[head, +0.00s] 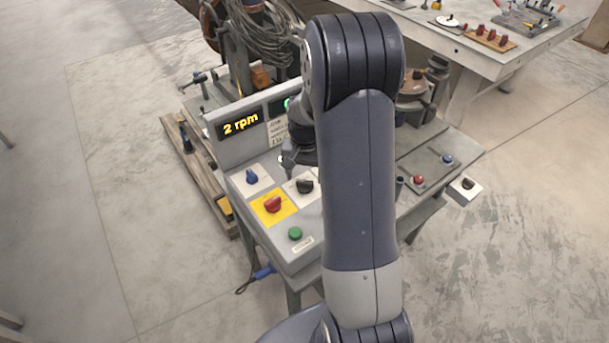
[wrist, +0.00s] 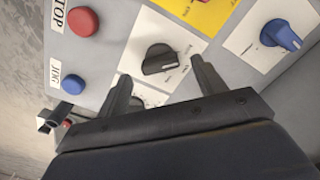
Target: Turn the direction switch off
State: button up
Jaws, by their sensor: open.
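In the wrist view a black rotary knob (wrist: 160,60) sits on a white labelled plate, with a pale pointer mark on its edge. It also shows in the head view (head: 305,186). A blue selector knob (wrist: 283,36) is on another white plate; it also shows in the head view (head: 252,177). The labels are too small to read, so I cannot tell which is the direction switch. My gripper (wrist: 163,86) is open and empty. Its fingers point toward the black knob, one on each side in the picture; contact is not visible. The arm hides part of the panel in the head view.
A red knob (head: 273,204) on a yellow plate and a green button (head: 295,233) are close by. A red STOP button (wrist: 83,22) and a blue JOG button (wrist: 73,84) lie left in the wrist view. A display (head: 239,123) reads 2 rpm.

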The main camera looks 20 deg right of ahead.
jog(key=shift+f, duration=1)
jog(key=shift+c, duration=0.6)
jog(key=c, duration=0.9)
jog(key=shift+m, duration=0.3)
jog(key=m+b, duration=0.2)
jog(key=m, duration=0.1)
jog(key=shift+f+m, duration=0.1)
jog(key=shift+m, duration=0.2)
jog(key=shift+m+b, duration=0.85)
jog(key=shift+m, duration=1.45)
